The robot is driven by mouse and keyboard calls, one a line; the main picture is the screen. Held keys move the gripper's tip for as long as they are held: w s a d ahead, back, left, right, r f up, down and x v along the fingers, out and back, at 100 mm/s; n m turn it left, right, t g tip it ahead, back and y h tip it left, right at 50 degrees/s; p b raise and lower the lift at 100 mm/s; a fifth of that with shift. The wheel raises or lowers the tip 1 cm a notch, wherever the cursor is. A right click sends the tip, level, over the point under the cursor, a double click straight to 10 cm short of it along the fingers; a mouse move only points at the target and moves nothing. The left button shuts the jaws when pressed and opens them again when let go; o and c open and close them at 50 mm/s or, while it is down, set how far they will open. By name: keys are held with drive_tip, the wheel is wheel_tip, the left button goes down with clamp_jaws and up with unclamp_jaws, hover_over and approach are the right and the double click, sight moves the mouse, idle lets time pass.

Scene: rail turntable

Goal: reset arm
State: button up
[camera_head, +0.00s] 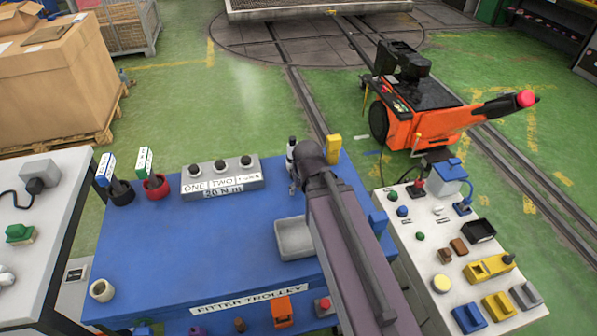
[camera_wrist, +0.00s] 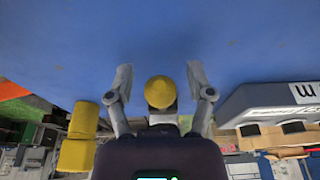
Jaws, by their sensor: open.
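My arm reaches from the bottom of the head view over the blue fitter trolley (camera_head: 150,260), with its bend near the trolley's far edge. My gripper is mostly hidden behind the arm in the head view. In the wrist view, my gripper (camera_wrist: 159,70) has its two fingers spread apart above the blue surface. A yellow round-ended piece (camera_wrist: 159,92) with a grey lower part shows between the fingers, with gaps on both sides. I cannot tell what it is or how far off it is. No finger visibly touches it.
A yellow block (camera_head: 334,148) stands at the trolley's far edge. A grey box with black knobs (camera_head: 222,176) and a grey tray (camera_head: 293,239) are near the arm. A white table with several small parts (camera_head: 425,265) is right; an orange machine (camera_head: 415,125) stands beyond.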

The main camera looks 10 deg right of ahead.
drive_tip(key=s+r+g+p, duration=0.1)
drive_tip(key=s+r+p, duration=0.1)
drive_tip(key=s+r+g+p, duration=0.1)
drive_tip(key=s+r+p, duration=0.1)
drive_tip(key=s+p, duration=0.1)
drive_tip(key=shift+r+g, duration=0.3)
drive_tip(key=shift+r, duration=0.05)
drive_tip(key=shift+s, duration=0.15)
drive_tip(key=shift+c, duration=0.8)
